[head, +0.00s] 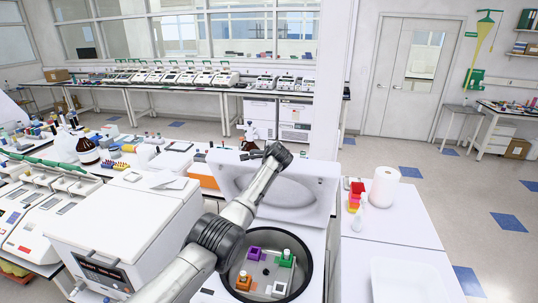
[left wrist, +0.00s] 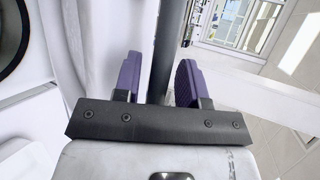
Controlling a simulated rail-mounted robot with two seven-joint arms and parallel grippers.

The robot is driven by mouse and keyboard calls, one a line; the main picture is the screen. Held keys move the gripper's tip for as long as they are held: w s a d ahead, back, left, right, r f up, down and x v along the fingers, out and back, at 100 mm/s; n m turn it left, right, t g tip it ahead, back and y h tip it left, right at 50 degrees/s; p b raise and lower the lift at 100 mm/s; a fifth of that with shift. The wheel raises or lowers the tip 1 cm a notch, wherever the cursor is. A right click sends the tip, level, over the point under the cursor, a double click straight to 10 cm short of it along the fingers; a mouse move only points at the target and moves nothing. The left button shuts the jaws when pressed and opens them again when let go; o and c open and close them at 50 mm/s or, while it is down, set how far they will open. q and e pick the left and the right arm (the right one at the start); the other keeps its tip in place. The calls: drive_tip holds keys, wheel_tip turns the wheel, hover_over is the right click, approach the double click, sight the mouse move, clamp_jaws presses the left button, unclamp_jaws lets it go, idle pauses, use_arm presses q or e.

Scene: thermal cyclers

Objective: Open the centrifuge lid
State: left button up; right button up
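The centrifuge lid (head: 318,187) is a white panel with a round recess, standing raised and leaning back behind the bowl. The centrifuge bowl (head: 309,262) is uncovered, with purple, green, orange and white rotor buckets (head: 285,258) in view. My left arm crosses in front of the bowl and the lid. My left gripper (head: 248,154) is at the lid's upper edge; contact cannot be told. In the left wrist view its purple-padded fingers (left wrist: 160,82) are apart, with a grey strip seen between them. My right gripper is not in view.
A white box-shaped device (head: 120,220) with a dark display stands to the left, its top closed. The right bench (head: 395,225) holds a paper roll (head: 383,188) and small coloured boxes (head: 355,194). Bottles (head: 88,150) crowd the left bench. Floor is free at right.

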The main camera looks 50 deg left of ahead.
use_arm(q)
drive_tip(key=shift+o, duration=0.2)
drive_tip(key=shift+d, duration=0.1)
drive_tip(key=b+v, duration=0.4)
drive_tip(key=v, duration=0.9)
drive_tip(key=shift+s+d, duration=0.2)
drive_tip(key=shift+d, duration=0.05)
drive_tip(key=shift+r, duration=0.15)
idle(0.3)
